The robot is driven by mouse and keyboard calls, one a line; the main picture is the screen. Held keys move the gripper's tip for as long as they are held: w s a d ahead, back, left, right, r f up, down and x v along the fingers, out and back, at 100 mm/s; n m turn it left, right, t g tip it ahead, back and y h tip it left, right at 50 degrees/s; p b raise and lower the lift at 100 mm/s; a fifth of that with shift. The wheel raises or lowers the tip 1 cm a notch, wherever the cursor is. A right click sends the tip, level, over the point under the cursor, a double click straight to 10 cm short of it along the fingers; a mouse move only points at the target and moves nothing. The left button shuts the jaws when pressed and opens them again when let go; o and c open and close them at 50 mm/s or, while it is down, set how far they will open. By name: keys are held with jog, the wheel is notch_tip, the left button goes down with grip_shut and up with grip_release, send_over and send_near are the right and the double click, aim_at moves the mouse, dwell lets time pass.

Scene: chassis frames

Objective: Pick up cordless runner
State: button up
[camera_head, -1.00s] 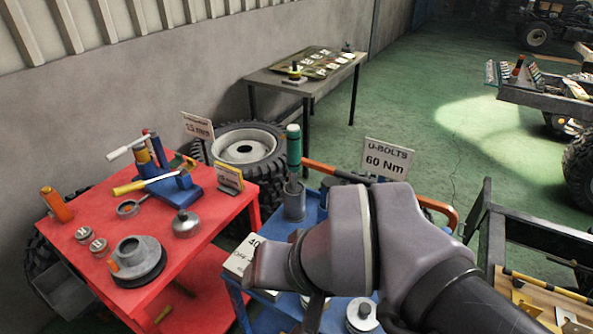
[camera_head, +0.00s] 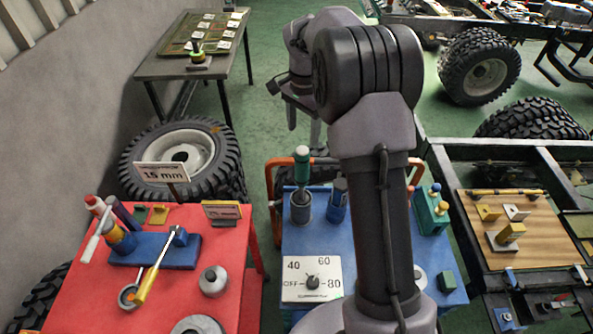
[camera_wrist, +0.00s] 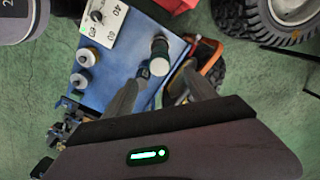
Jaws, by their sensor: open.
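My gripper (camera_head: 303,125) is open and empty, and hangs past the cart's far edge in the head view. Its two fingers (camera_wrist: 163,75) point toward the cart in the wrist view. My arm hides part of the cart.
A small blue tool (camera_head: 337,200) stands close beside the holder. A dial box (camera_head: 312,279) lies at the cart's near side, and a green box (camera_head: 431,212) at its right. An orange rail (camera_head: 270,190) edges the cart. A red table (camera_head: 235,255) stands left.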

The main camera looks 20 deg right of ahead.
aim_at(304, 149)
notch_tip(304, 149, down, 9)
jog(key=shift+s+d+f+b, duration=0.1)
jog(key=shift+d+f+b, duration=0.05)
jog(key=shift+b, duration=0.5)
jog(key=f, duration=0.6)
jog(key=shift+a+b, duration=0.2)
jog(key=shift+b, duration=0.15)
jog(key=shift+r, duration=0.1)
grip_shut()
